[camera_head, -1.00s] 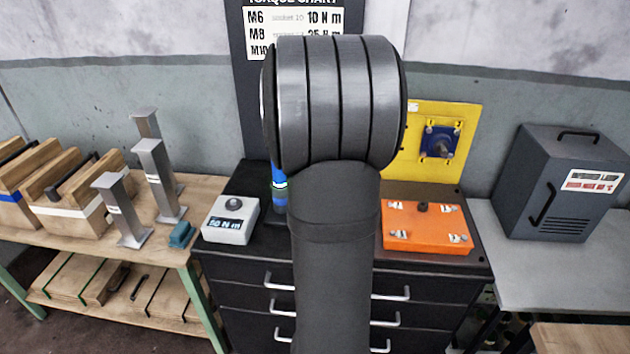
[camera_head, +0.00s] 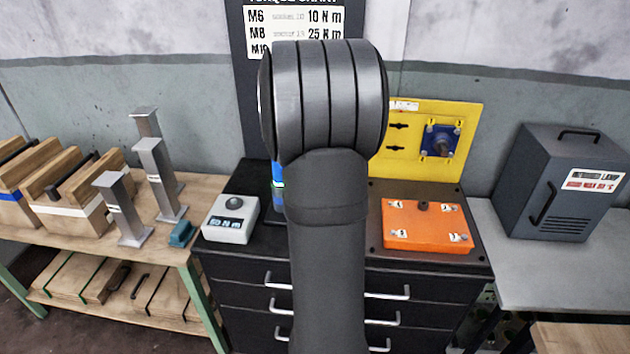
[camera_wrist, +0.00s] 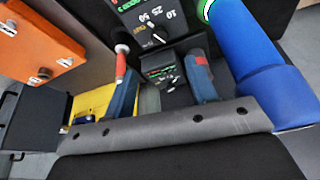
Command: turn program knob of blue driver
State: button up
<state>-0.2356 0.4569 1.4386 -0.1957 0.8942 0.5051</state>
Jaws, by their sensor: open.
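The blue driver (camera_head: 277,175) stands on the black cabinet in the head view, mostly hidden behind my arm. In the wrist view its blue body (camera_wrist: 262,80) is at the right, with a green ring at the top. A black panel with a dial marked 10, 25 and 50, the program knob (camera_wrist: 155,36), is at the top middle. My gripper (camera_wrist: 158,62) shows as two blue-grey fingers with red parts, spread apart below the dial. I see nothing held between them. Contact with the knob cannot be told. The head view hides my gripper behind the arm.
A grey box with a display (camera_head: 231,218) stands left of the driver. An orange box (camera_head: 427,226) lies at right on the cabinet (camera_head: 225,262). A yellow panel (camera_head: 465,115) stands behind it. A dark lamp box (camera_head: 560,185) is further right; metal posts (camera_head: 155,175) stand left.

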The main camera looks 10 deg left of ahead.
jog(key=x, duration=1.1)
jog(key=c, duration=1)
jog(key=shift+o, duration=0.2)
jog(key=shift+d+n, duration=0.1)
jog(key=shift+n, duration=0.3)
jog(key=n+y, duration=0.1)
jog(key=n, duration=0.2)
jog(key=shift+d+y, duration=0.15)
jog(key=shift+y, duration=0.15)
jog(key=shift+w+n+g+y, duration=0.1)
jog(key=shift+n+g+y, duration=0.4)
jog(key=shift+n, duration=1.5)
